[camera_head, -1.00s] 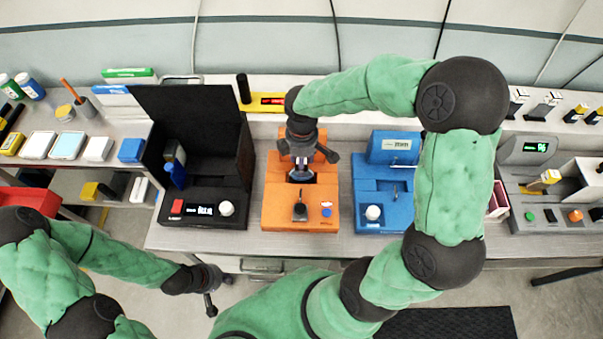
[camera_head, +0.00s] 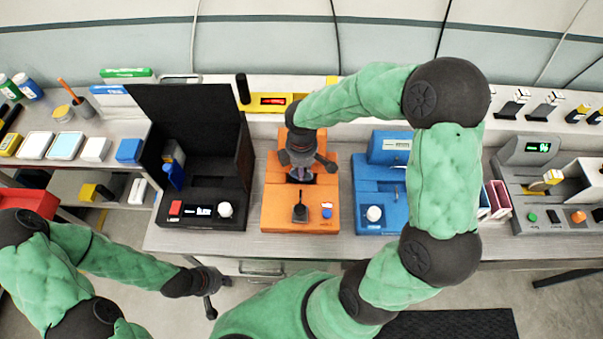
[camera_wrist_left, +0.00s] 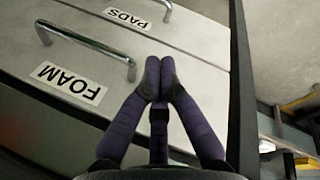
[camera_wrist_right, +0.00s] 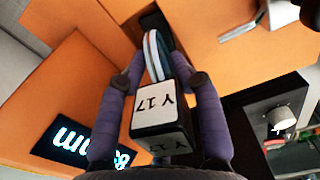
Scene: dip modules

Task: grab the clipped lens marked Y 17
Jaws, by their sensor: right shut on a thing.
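The clipped lens marked Y 17 (camera_wrist_right: 160,108) shows in the right wrist view as a white-and-black block with a pale, thin-edged lens (camera_wrist_right: 154,55) beyond it. My right gripper (camera_wrist_right: 162,80) is shut on it, one finger on each side of the block. The lens end is at a dark slot in the orange device (camera_wrist_right: 80,75); I cannot tell how deep it sits. In the head view my right gripper (camera_head: 301,172) is over the middle of the orange device and hides most of the lens. My left gripper (camera_head: 211,302) is shut and empty in front of the bench; its tips meet in the left wrist view (camera_wrist_left: 160,75).
A black device with an upright lid (camera_head: 200,190) stands left of the orange one, a blue device (camera_head: 378,190) right of it. A grey device (camera_head: 545,185) is at far right. Drawers labelled FOAM and PADS (camera_wrist_left: 110,60) lie under my left gripper.

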